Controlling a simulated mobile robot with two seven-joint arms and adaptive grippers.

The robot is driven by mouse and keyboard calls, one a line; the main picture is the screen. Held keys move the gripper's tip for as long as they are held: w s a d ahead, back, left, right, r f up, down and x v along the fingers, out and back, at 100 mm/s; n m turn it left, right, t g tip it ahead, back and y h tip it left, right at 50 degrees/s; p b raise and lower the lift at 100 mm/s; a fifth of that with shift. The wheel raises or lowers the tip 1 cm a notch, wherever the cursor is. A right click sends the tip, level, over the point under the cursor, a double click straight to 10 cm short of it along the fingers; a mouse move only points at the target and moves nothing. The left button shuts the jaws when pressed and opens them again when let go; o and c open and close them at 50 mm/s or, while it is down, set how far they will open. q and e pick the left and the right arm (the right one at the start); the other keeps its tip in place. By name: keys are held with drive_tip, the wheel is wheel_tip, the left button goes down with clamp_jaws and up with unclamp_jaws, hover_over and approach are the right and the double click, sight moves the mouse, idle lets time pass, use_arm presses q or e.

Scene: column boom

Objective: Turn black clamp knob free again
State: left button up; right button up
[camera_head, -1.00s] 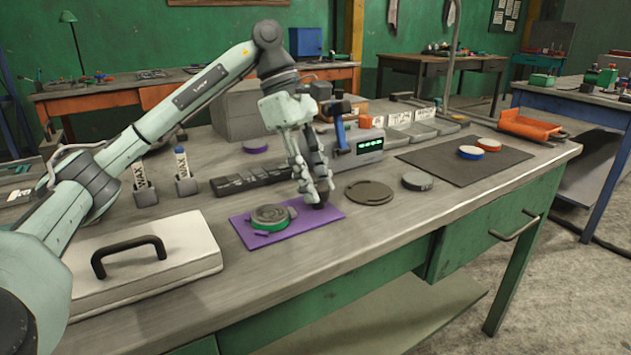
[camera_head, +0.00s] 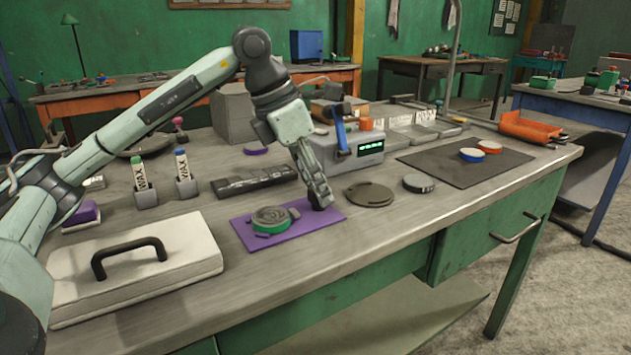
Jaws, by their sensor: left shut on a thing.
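My left gripper (camera_head: 321,196) points down at the right side of the purple mat (camera_head: 246,233). It is shut on the small black clamp knob (camera_head: 318,207), which is mostly hidden by the fingers. On the same mat, left of the gripper and apart from it, sits a round grey-green disc-shaped piece (camera_head: 270,220). My right gripper is not in view.
A flat dark disc (camera_head: 368,193) and a small grey puck (camera_head: 418,183) lie right of the mat. A grey device with a green display (camera_head: 371,147) stands behind the gripper. A white case with a black handle (camera_head: 185,232) lies at the left. The table front is clear.

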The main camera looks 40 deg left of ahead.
use_arm(q)
drive_tip(key=n+y, duration=0.1)
drive_tip(key=n, duration=0.2)
drive_tip(key=shift+d+p, duration=0.1)
drive_tip(key=shift+p, duration=0.2)
drive_tip(key=n+y, duration=0.1)
drive_tip(key=n, duration=0.1)
drive_tip(key=shift+d+n+t+p, duration=0.1)
drive_tip(key=shift+n+t+p, duration=0.2)
drive_tip(key=shift+n+y, duration=0.4)
drive_tip(key=shift+n, duration=0.4)
drive_tip(key=n+y, duration=0.1)
drive_tip(key=n, duration=0.2)
drive_tip(key=shift+d+p, duration=0.1)
drive_tip(key=shift+p, duration=0.25)
drive_tip(key=shift+n, duration=0.3)
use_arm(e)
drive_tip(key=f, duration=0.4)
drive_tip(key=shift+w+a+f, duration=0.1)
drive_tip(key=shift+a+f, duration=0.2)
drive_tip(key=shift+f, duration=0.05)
